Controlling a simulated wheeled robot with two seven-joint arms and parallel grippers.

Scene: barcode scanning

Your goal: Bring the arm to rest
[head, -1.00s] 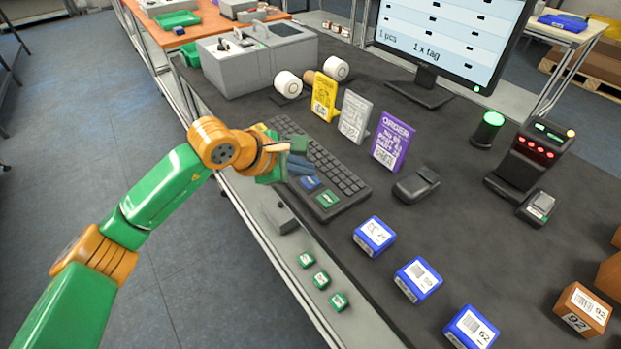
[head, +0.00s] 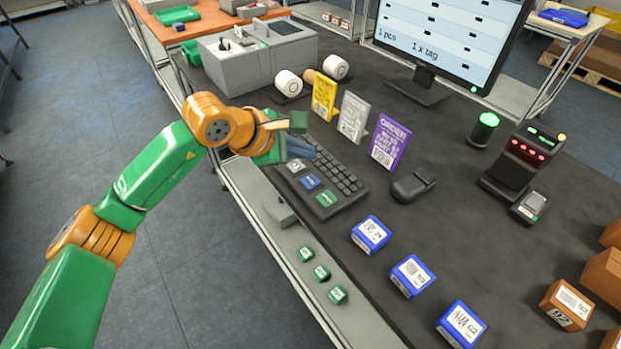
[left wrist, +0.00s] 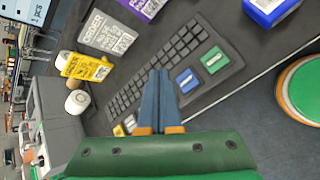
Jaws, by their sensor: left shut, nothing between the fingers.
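My left arm (head: 155,180) comes in from the left, green with orange joints. My left gripper (head: 300,146) is shut and empty, above the far part of the keyboard (head: 345,179). In the left wrist view the two blue-grey fingers of the left gripper (left wrist: 160,100) lie together over the keyboard (left wrist: 165,62), near its blue key (left wrist: 187,80) and green key (left wrist: 214,60). My right gripper is not in view.
Blue boxes (head: 412,276) and small green boxes (head: 321,273) line the near edge. Order cards (head: 390,143), a scanner (head: 412,184), a monitor (head: 450,40) and a grey machine (head: 255,60) stand around the keyboard. Brown boxes (head: 567,305) are at right. Floor is clear at left.

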